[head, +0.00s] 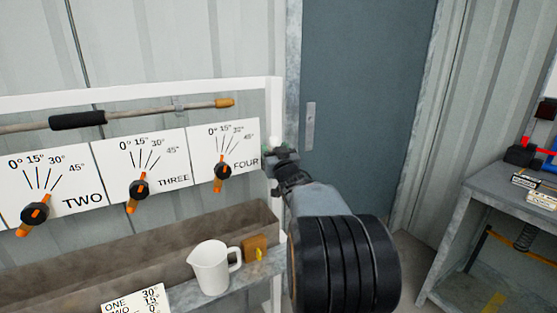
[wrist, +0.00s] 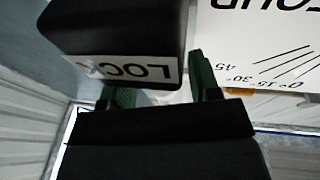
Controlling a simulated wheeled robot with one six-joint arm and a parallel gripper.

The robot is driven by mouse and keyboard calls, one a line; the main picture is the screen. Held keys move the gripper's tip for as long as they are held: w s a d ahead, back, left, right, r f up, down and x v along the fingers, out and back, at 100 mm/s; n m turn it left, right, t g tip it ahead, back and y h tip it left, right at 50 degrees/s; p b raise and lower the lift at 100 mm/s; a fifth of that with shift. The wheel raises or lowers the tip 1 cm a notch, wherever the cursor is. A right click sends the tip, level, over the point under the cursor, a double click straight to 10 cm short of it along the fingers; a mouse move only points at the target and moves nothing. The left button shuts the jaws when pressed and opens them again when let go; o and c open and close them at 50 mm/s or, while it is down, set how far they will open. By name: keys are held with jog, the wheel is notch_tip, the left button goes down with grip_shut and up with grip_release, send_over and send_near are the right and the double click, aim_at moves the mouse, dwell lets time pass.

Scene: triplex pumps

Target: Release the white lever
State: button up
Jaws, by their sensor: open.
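A small white piece (head: 274,142) shows at my gripper's tip, by the right post of the white frame; it may be the white lever, but it is too small to be sure. My gripper (head: 281,154) is at that post, just right of the FOUR panel (head: 224,150). In the wrist view my gripper (wrist: 163,86) has its two green fingers apart. A dark block with a LOCK label (wrist: 140,70) overlaps the space between them. Whether the fingers touch it I cannot tell. No white lever can be made out in the wrist view.
Panels TWO (head: 48,187) and THREE (head: 144,166) carry orange-tipped dials. A white jug (head: 211,268) and an orange-brown block (head: 255,247) stand below. A rod (head: 150,116) runs above the panels. A grey door (head: 362,100) is behind; a workbench (head: 500,190) stands at right.

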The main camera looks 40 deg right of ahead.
jog(key=v, duration=1.3)
jog(key=shift+s, duration=0.2)
jog(key=shift+f, duration=0.1)
jog(key=shift+c, duration=0.4)
